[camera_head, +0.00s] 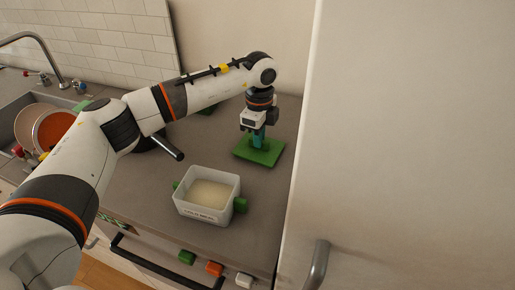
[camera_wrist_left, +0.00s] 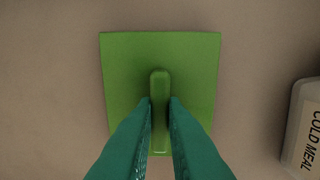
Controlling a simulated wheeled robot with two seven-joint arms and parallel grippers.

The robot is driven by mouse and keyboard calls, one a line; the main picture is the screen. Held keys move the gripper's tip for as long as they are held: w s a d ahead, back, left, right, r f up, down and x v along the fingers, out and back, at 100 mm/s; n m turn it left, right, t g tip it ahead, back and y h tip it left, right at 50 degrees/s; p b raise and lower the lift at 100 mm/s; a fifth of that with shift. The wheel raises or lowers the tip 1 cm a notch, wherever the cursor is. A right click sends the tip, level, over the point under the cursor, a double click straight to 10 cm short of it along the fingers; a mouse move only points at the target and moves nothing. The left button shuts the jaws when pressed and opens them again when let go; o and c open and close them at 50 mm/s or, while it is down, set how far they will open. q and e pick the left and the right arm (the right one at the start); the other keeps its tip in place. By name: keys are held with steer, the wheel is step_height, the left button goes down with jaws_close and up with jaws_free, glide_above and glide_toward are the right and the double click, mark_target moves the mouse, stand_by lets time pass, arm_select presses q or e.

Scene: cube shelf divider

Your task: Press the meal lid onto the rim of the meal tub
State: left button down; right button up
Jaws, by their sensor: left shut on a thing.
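The meal lid (camera_head: 268,154) is a flat green square with a raised bar handle. It lies low over the counter behind and right of the tub; I cannot tell if it touches the counter. My left gripper (camera_head: 257,142) points down and is shut on the lid's handle. In the left wrist view the teal fingers (camera_wrist_left: 160,105) pinch the handle of the green lid (camera_wrist_left: 203,60). The meal tub (camera_head: 206,217) is white, uncovered, with pale meal inside and green side grips. Its labelled wall, reading COLD MEAL, shows in the wrist view (camera_wrist_left: 305,125). My right gripper is not in view.
A sink (camera_head: 40,100) with plates (camera_head: 53,128) is at the left. A tall pale cabinet (camera_head: 410,130) closes off the right side. A dark handle-like object (camera_head: 167,148) lies behind the tub. Bare counter (camera_head: 262,190) lies between lid and tub.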

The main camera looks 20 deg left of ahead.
arm_select(q)
steer(key=shift+r, duration=0.2)
steer(key=shift+r+p, duration=0.4)
steer(key=shift+r, duration=0.1)
steer(key=shift+r, duration=0.1)
steer(key=shift+r+p, duration=1.9)
steer(key=shift+r, duration=1.55)
steer(key=shift+f, duration=0.15)
